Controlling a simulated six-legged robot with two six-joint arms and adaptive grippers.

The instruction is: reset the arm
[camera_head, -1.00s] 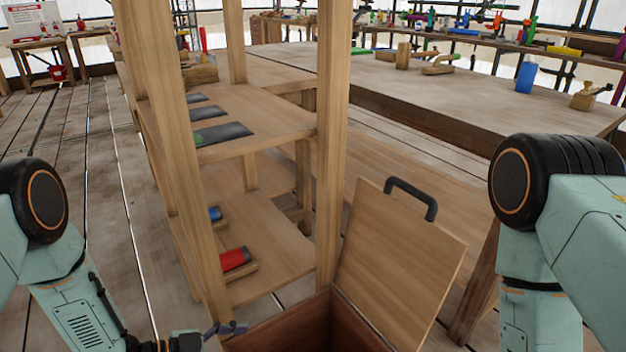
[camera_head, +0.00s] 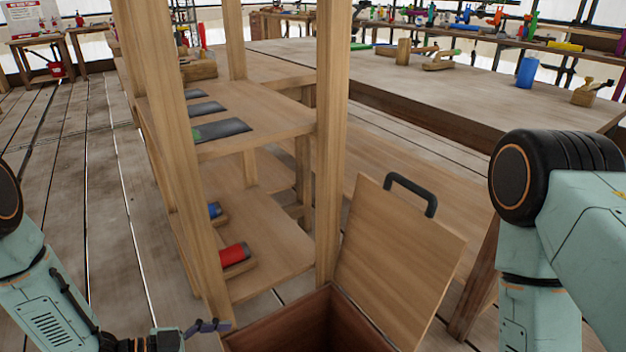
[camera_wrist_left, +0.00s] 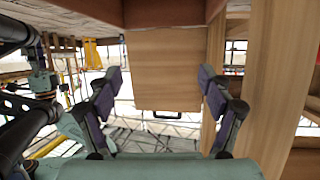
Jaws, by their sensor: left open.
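My left arm comes in at the lower left of the head view. Its gripper (camera_head: 207,328) shows only in part at the bottom edge, just left of the open wooden chest (camera_head: 285,318). In the left wrist view the two fingers of the left gripper (camera_wrist_left: 160,90) stand wide apart with nothing between them. Beyond them that view shows a wooden panel (camera_wrist_left: 165,70) with a dark handle. My right arm fills the right side of the head view, and its gripper is out of the picture.
The chest's lid (camera_head: 400,265) with its dark handle stands open. A wooden shelf rack (camera_head: 265,130) holds a red cylinder (camera_head: 235,254) and a blue one (camera_head: 214,210). A long workbench (camera_head: 450,85) with tools stands behind. Plank floor on the left is clear.

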